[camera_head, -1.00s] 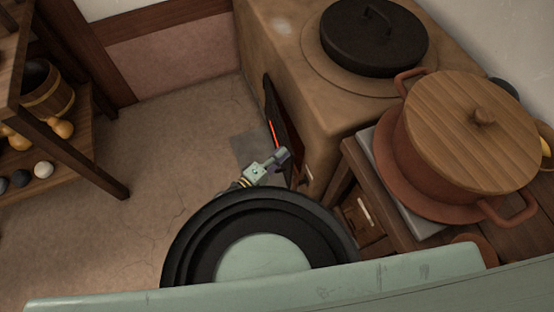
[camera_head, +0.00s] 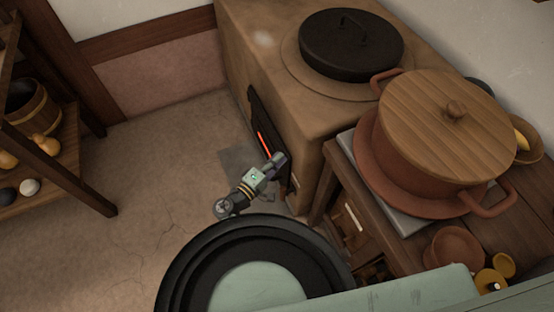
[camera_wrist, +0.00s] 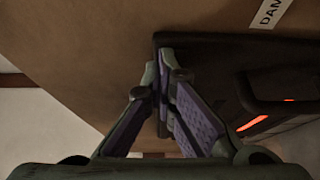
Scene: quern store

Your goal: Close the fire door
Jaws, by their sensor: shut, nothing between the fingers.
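The fire door (camera_head: 256,108) is a dark plate on the front of the clay stove (camera_head: 240,50). A red-orange glow shows at it in the head view, so the firebox is not fully covered; how far the door stands ajar I cannot tell. In the wrist view the dark metal of the door and its surround (camera_wrist: 205,50) fills the upper right, with glowing strips to the right. My gripper (camera_head: 279,159) is shut and empty, low in front of the stove by the door's near end. In the wrist view its fingertips (camera_wrist: 164,62) overlap the dark metal; contact is unclear.
A wooden stand (camera_head: 340,175) with a large lidded clay pot (camera_head: 400,150) is close on the right of my gripper. A black lid (camera_head: 350,45) sits on the stove top. A shelf (camera_head: 60,180) stands at the left. The floor between is clear.

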